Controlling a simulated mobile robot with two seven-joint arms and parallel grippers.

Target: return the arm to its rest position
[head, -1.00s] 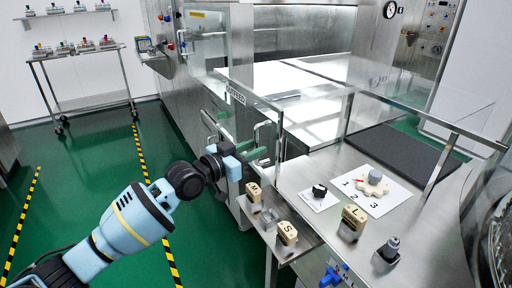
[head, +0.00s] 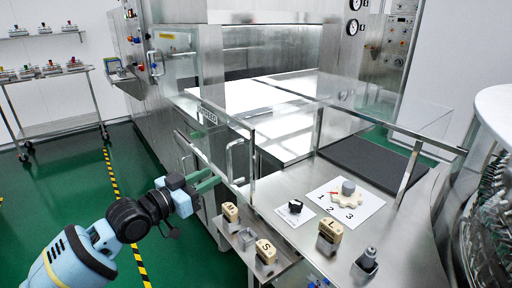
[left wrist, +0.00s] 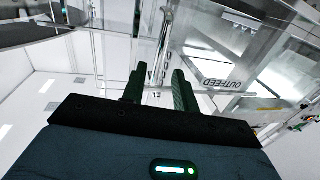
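My left arm (head: 85,250) comes in from the lower left of the head view, a light blue and black arm reaching out over the green floor. My right arm and gripper are not in view.
A steel counter (head: 400,215) holds blocks marked with letters, a black knob (head: 295,206) and a numbered dial plate (head: 362,205). A small shelf (head: 236,238) juts out below the gripper's right. Clear panels (head: 385,105) stand above the counter. Green floor (head: 60,180) is free at left.

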